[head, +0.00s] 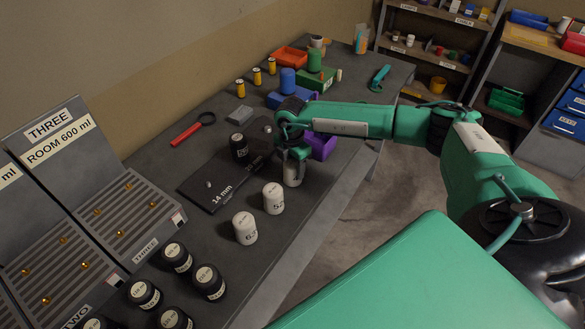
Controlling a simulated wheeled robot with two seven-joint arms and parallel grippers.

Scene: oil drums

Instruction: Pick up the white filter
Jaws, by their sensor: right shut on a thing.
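A white filter (293,174) stands upright near the front edge of the dark workbench. My right gripper (294,152) is right above it, pointing down, with its fingers shut on the filter's upper part. The top of this filter is hidden by the fingers. Two other white filters, one marked 52 (273,199) and one marked 62 (245,229), stand to its left and nearer. I cannot tell whether the held filter touches the bench. My left gripper is not in view.
A dark plate marked 14 mm (222,188) carries a black filter (239,147). Several black filters (178,257) stand at the near left beside slotted grey racks (120,222). A purple bin (322,146) is beside my right gripper. A red-handled magnifier (187,134) lies farther back.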

